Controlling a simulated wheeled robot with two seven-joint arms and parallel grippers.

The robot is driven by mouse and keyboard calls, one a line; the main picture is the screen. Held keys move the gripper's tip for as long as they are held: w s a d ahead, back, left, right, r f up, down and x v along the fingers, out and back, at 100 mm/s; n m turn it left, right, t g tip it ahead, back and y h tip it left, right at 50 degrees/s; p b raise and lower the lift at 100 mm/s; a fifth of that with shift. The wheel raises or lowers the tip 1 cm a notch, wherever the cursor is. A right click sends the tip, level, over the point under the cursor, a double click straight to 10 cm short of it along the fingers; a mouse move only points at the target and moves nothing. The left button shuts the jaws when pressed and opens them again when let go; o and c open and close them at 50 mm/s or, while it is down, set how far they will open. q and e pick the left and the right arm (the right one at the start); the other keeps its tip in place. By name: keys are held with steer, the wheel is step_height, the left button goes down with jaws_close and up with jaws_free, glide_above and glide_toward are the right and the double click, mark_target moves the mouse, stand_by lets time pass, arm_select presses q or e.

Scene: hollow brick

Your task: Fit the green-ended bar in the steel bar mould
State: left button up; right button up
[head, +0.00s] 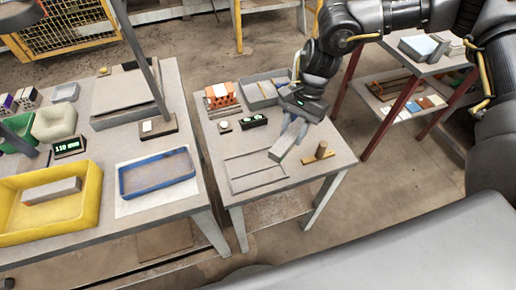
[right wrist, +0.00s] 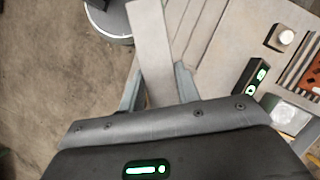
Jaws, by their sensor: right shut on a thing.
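My right gripper (head: 293,134) is shut on a plain grey bar (head: 284,149) and holds it tilted over the right part of the small middle table. In the right wrist view the bar (right wrist: 152,42) sticks out between the two fingers of the gripper (right wrist: 160,86). No green end shows on the bar in either view; part of it is hidden by the fingers. The steel bar mould (head: 256,183) looks like a flat, long frame on the table, left of the bar and apart from it. My left gripper is not in view.
On the middle table stand a grey bin (head: 262,92), orange hollow bricks (head: 221,96), a black device with a green display (head: 254,121) and a wooden piece with a peg (head: 321,153). The left table holds a yellow tray (head: 90,208) and a blue tray (head: 157,186).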

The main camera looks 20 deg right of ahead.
steer(key=s+a+f+m+t+p, duration=0.2)
steer(key=a+m+p, duration=0.4)
steer(key=p, duration=1)
steer(key=s+a+f, duration=0.1)
steer(key=a, duration=0.2)
steer(key=shift+s+f+m+t+y, duration=0.15)
steer(key=shift+m+t+y, duration=0.15)
steer(key=shift+y, duration=0.1)
steer(key=shift+f+b, duration=1.7)
steer(key=shift+f, duration=1.1)
steer(key=shift+r, duration=0.15)
